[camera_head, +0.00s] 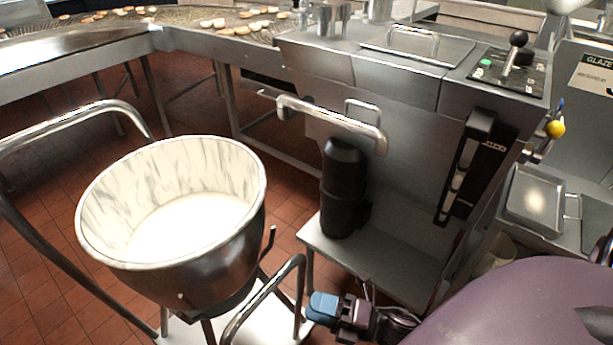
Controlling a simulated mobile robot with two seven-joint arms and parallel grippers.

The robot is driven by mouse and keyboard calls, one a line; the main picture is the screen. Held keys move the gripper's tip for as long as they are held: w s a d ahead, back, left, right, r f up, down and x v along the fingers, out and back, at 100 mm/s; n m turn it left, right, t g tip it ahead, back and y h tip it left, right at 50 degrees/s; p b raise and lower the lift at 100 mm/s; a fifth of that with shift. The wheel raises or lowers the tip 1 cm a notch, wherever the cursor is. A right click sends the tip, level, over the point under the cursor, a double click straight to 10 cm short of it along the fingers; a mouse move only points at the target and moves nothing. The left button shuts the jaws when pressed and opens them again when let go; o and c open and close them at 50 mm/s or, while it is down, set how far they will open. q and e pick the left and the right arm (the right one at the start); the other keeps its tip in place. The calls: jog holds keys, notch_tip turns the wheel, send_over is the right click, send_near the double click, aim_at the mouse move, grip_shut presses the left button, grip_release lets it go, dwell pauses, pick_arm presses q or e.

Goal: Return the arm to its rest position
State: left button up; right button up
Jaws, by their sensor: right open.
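My right gripper (322,308), with blue fingertips, shows at the bottom centre. It is open and nothing shows between its fingers. It is just right of the cart's lower rail and in front of the steel machine's base shelf, seemingly clear of both. My left gripper is not in view.
A large metal bowl (252,225) with white contents sits on a tubular cart (75,116) at the left. The steel glazing machine (400,130) stands centre right, with a control lever (515,48). A conveyor (190,42) carries doughnuts behind. Tiled floor (40,190) shows.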

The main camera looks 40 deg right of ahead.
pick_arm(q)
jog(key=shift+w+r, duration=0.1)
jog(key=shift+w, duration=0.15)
pick_arm(e)
jog(key=w+d+f+m+h+p, duration=0.1)
jog(key=d+m+h, duration=0.2)
jog(key=m+h, duration=0.35)
jog(key=w+d+f+m+h, duration=0.1)
jog(key=w+d+m+h, duration=0.2)
jog(key=m, duration=0.7)
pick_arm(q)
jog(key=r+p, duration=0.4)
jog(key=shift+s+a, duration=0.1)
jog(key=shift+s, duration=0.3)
pick_arm(e)
jog(key=s+a+m+g+h, duration=0.1)
jog(key=s+m+g+h, duration=0.2)
jog(key=s+m, duration=0.6)
jog(key=s+g, duration=0.1)
jog(key=s, duration=0.1)
jog(key=shift+s+a+r+g, duration=0.25)
jog(key=shift+s+r+g, duration=0.1)
jog(key=shift+r+g, duration=0.05)
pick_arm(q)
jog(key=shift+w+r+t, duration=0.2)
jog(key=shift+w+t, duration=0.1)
